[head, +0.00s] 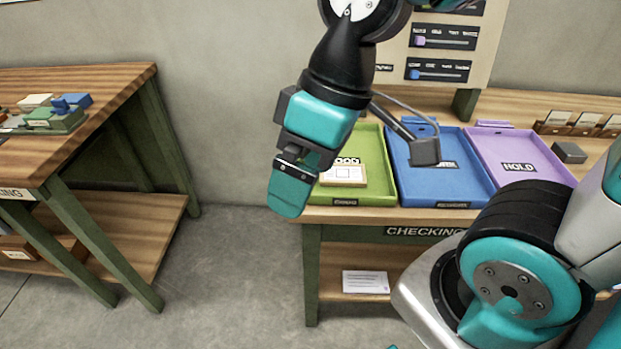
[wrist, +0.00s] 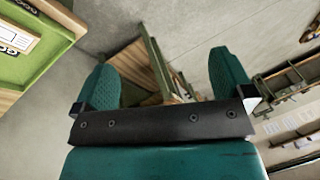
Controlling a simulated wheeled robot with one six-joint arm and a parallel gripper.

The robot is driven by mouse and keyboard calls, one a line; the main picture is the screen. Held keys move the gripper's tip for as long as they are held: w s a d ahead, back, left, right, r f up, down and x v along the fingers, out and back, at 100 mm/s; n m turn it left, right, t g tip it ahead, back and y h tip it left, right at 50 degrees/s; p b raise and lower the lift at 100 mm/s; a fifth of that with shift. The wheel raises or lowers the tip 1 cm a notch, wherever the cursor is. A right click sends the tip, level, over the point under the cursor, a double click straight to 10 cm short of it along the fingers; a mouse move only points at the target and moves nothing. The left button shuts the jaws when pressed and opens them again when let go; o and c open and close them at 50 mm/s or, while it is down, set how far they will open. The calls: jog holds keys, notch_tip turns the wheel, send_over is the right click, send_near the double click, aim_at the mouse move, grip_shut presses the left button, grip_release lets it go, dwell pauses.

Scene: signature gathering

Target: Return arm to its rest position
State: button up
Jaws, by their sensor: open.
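My gripper (head: 290,185) hangs in the air in front of the left end of the checking table in the head view, beside the green tray (head: 380,165). In the wrist view my gripper (wrist: 165,85) shows its two teal fingers spread wide apart. Nothing is between them; only floor and distant furniture show there. My arm reaches down to the gripper from the top of the head view. The fingers overlap the tray's left edge in the head view, but I see no contact.
The checking table (head: 312,232) also holds a blue tray (head: 402,185) and a purple tray (head: 487,150). A small labelled block (head: 343,174) lies in the green tray. A wooden workbench (head: 110,95) with stacked blocks stands at the left. Bare floor (head: 235,260) lies between the tables.

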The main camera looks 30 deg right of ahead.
jog(key=shift+s+a+r+p, duration=0.3)
jog(key=shift+s+r+p, duration=0.15)
jog(key=shift+s+r, duration=0.15)
jog(key=shift+s+a+r+p, duration=0.3)
jog(key=shift+s+r+p, duration=0.15)
jog(key=shift+s, duration=0.2)
